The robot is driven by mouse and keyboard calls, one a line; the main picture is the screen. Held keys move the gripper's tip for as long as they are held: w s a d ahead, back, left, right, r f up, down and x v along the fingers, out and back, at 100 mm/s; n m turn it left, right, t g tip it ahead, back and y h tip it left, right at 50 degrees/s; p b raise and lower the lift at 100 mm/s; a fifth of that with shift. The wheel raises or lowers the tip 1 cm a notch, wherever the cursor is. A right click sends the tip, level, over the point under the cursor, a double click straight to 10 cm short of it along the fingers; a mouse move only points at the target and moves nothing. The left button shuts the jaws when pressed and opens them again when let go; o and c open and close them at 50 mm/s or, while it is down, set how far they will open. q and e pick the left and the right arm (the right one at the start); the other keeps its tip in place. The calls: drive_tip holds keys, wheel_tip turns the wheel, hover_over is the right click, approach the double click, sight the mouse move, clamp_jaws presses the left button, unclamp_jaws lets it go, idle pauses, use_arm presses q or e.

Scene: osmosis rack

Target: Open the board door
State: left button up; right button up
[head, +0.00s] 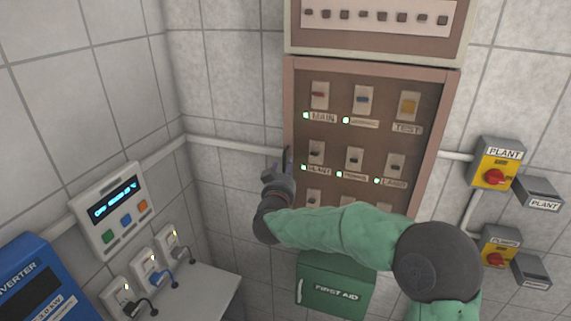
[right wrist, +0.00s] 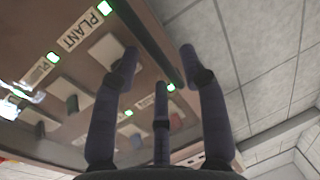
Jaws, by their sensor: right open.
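The board (head: 370,135) is a brown cabinet on the back wall with rows of switches, green lights and labels such as MAIN, PLANT and TEST. Its front looks flat and flush in its frame, with no open gap visible. My right gripper (head: 279,163) is at the board's left edge, beside the PLANT switch. In the right wrist view its fingers (right wrist: 158,63) are spread with nothing held, and the board's edge (right wrist: 165,48) runs between them. I cannot tell whether they touch it. My left gripper is out of view.
A green first aid box (head: 336,285) hangs below the board, partly behind my right arm. Yellow switch boxes (head: 497,160) with red knobs are on the right. A white control panel (head: 112,208) and a blue inverter (head: 38,285) are on the left.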

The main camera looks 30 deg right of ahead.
drive_tip(key=shift+x, duration=1.25)
clamp_jaws()
drive_tip(key=shift+s+a, duration=0.1)
